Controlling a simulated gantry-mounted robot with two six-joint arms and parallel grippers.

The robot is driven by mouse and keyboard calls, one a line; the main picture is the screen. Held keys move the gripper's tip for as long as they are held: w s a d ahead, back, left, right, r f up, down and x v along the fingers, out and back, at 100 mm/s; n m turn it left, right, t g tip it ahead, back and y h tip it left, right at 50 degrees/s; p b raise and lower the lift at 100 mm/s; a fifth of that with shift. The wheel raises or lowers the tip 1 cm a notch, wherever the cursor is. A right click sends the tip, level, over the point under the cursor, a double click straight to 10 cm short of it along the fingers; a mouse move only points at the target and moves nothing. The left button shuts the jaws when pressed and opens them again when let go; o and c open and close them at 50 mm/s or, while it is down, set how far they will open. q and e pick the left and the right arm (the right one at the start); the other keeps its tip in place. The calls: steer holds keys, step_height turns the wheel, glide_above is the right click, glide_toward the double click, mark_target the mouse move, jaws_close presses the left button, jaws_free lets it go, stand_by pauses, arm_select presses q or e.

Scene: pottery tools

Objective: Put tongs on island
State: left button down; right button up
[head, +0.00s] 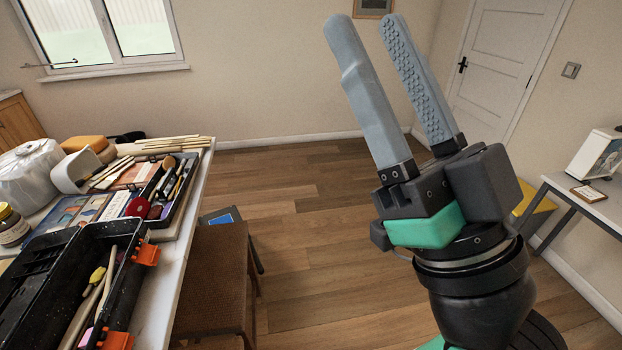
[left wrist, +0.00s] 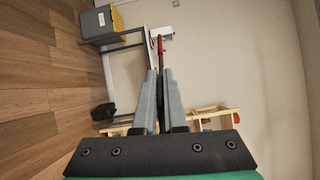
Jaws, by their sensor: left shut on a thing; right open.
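My left gripper (left wrist: 160,72) shows in the left wrist view, its grey fingers close together on a thin red-tipped thing (left wrist: 160,46), which sticks out past the fingertips. It looks like the tongs, but most of it is hidden between the fingers. The left gripper is out of the head view. My right gripper (head: 362,22) is open and empty in the head view, its two grey fingers pointing up and apart over the floor. I cannot tell which surface is the island; a white-topped table (left wrist: 128,35) with dark legs lies beyond the left gripper.
In the head view, a cluttered worktable (head: 168,285) with a black toolbox (head: 45,255) and several tools stands at the left. A brown stool (head: 215,265) is beside it. A side table (head: 594,192) stands at the right.

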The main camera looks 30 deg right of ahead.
arm_select(q)
steer(key=w+a+r+n+t+y+p, duration=0.1)
steer(key=w+a+r+n+t+p, duration=0.15)
steer(key=w+a+r+p, duration=0.4)
steer(key=w+a+r+n+t+y+p, duration=0.1)
steer(key=w+a+r+t+p, duration=0.2)
steer(key=a+r+p, duration=0.55)
steer(key=w+a+r+n+t+y+p, duration=0.1)
steer(key=w+a+r+n+t+p, duration=0.25)
steer(key=a, duration=0.65)
steer(key=a+r+n+t+y+p, duration=0.2)
steer(key=a+r+y+p, duration=0.2)
steer(key=a+r+p, duration=0.5)
steer(key=s+a+r+n+t+y+p, duration=0.1)
steer(key=a+r+n+t+y+p, duration=0.2)
steer(key=a+r+p, duration=0.6)
steer(key=a+r+y, duration=0.2)
steer(key=a+r, duration=0.3)
steer(key=a, duration=0.3)
steer(key=shift+s+n+y+p, duration=0.3)
steer(key=shift+p, duration=0.1)
steer(key=shift+a, duration=0.1)
